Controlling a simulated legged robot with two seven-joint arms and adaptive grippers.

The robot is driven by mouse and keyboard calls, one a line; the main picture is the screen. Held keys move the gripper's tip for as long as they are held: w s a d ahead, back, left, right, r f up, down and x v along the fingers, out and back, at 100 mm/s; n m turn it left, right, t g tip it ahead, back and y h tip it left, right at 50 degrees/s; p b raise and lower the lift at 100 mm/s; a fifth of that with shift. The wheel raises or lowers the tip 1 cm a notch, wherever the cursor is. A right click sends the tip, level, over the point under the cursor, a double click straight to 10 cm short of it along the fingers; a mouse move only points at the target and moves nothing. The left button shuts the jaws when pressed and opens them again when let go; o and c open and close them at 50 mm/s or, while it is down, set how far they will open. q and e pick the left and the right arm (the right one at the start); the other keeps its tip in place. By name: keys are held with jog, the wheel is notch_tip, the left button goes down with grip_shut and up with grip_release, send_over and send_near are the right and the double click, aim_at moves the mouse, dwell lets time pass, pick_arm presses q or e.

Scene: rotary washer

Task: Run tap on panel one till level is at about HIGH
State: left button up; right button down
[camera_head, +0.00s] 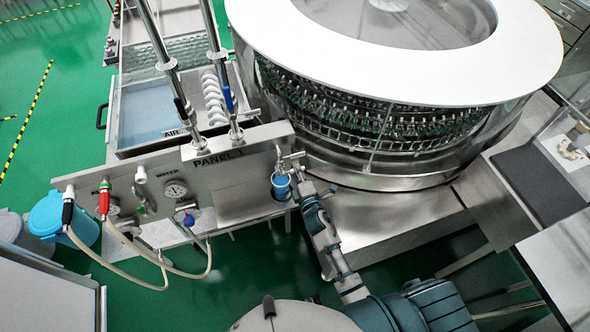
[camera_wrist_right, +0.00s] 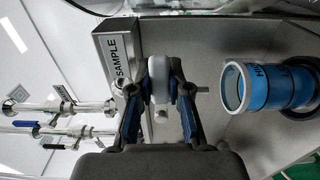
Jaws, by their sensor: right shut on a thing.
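Panel one (camera_head: 240,165) is a steel front marked "PANEL 1" in the head view. A small tap (camera_head: 290,157) sits at its right end, above a blue cup (camera_head: 281,187). My right gripper (camera_head: 298,178) is at the tap. In the right wrist view my right gripper (camera_wrist_right: 160,92) is shut on the tap's pale rounded handle (camera_wrist_right: 159,72), below a "SAMPLE" label. The blue cup also shows in the wrist view (camera_wrist_right: 292,86), with partly readable lettering beginning with H. The level inside the cup and any running water cannot be made out. My left gripper is out of view.
A large round steel washer (camera_head: 390,150) with a white rim stands right of the panel. Gauges and hoses with red and black fittings (camera_head: 104,200) are on the panel's left. A blue bucket (camera_head: 75,217) stands on the green floor at left.

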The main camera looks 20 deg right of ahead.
jog(key=shift+d+f, duration=0.35)
jog(key=c, duration=1.1)
grip_release()
jog(key=shift+s, duration=0.1)
jog(key=shift+d+r, duration=0.15)
jog(key=shift+d, duration=0.1)
jog(key=s, duration=1.2)
jog(key=shift+d, duration=0.35)
